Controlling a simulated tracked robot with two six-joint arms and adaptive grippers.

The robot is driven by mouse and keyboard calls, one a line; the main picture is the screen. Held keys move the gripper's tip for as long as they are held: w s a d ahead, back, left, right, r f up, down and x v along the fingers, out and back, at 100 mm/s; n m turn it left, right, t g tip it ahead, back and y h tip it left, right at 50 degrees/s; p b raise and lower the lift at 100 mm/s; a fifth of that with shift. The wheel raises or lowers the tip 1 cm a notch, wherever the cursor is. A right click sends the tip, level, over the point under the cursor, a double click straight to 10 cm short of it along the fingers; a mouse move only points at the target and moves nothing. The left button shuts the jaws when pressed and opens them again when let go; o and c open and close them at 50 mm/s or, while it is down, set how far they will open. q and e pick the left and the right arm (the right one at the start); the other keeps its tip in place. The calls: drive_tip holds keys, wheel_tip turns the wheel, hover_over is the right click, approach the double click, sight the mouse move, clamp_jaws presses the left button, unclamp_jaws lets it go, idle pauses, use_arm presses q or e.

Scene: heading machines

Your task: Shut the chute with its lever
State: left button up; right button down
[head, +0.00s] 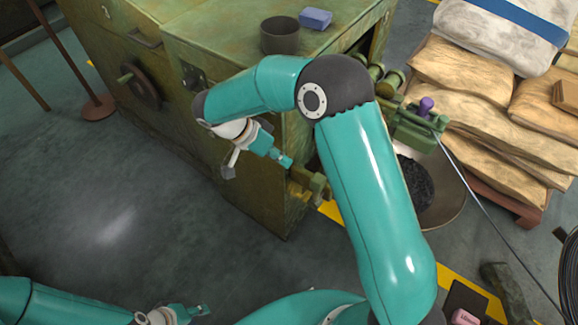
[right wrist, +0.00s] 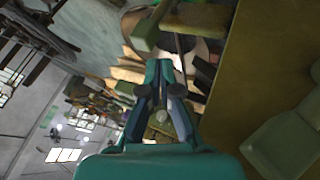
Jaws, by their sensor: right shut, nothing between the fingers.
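A green block-like fitting (head: 417,128) with an upright purple knob (head: 426,105) sits at the right side of the machine, above a round pan (head: 452,205) with dark material. Which part is the chute's lever is not clear. An olive bracket (head: 308,183) sticks out low on the machine's near corner. My right gripper (head: 284,159) is shut and empty, just up-left of that bracket in the head view; contact cannot be told. In the right wrist view its shut fingers (right wrist: 160,72) point toward a green block (right wrist: 146,30). My left gripper (head: 195,312) is low at left, away from the machine.
The green machine cabinet (head: 220,75) fills the middle, with a handwheel (head: 140,87) on its left side and a dark pot (head: 280,35) and blue box (head: 315,18) on top. Stacked sacks (head: 470,75) stand at right. Floor at left (head: 90,220) is clear.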

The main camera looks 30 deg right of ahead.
drive_tip(key=x, duration=0.9)
drive_tip(key=shift+d+f, duration=0.1)
